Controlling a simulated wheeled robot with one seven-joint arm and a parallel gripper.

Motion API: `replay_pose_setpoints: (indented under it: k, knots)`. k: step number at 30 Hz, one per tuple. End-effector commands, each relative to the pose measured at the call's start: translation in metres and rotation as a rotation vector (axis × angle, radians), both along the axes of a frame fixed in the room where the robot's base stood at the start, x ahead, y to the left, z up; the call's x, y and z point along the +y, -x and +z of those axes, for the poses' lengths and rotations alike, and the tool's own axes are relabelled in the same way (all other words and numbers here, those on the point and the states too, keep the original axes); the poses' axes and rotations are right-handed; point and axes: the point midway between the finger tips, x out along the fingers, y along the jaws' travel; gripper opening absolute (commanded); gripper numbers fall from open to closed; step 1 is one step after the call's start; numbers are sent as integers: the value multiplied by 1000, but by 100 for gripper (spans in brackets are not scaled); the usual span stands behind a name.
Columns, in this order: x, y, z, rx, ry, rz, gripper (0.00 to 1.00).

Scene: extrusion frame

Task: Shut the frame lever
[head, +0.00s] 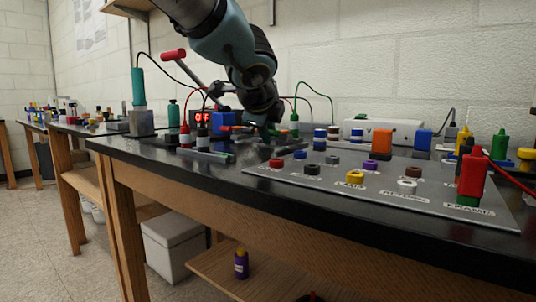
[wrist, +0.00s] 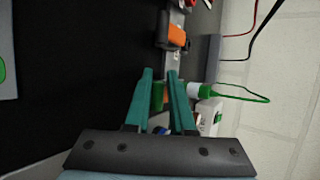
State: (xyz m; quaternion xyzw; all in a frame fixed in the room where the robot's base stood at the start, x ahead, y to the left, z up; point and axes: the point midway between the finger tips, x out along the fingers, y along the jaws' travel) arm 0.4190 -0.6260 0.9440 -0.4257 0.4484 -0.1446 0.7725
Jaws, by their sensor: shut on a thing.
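A lever with a red handle (head: 173,55) and a thin metal rod stands raised at the left of my arm in the head view. Its rod slopes down to the right, toward a blue block (head: 222,122); its pivot is not clear. My gripper (head: 268,126) is low over the bench, right of this lever and apart from its handle. In the wrist view, my gripper's teal fingers (wrist: 160,76) stand a little apart. A small green piece with an orange edge (wrist: 158,97) shows between them, and the fingers are shut on it. The fingertips are partly hidden in the head view.
A grey panel (head: 330,181) with coloured knobs and labels covers the bench's right part. A red block (head: 472,172) on a green base stands on it. A green connector (head: 293,125) with a wire is near my gripper. An orange-and-black part (wrist: 176,34) lies beyond the fingertips.

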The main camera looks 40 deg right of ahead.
Motion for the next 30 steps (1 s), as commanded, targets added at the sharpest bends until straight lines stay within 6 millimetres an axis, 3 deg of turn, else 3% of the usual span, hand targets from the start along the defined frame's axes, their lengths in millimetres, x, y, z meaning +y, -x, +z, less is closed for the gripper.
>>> replay_pose_setpoints:
  k: [1, 27, 28, 30]
  knots:
    - [-3, 7, -13, 0, 11, -13, 0]
    - [-4, 7, -10, -16, 81, -16, 0]
    - [-4, 7, -10, -16, 81, -16, 21]
    - [-4, 7, -11, -17, 82, -17, 29]
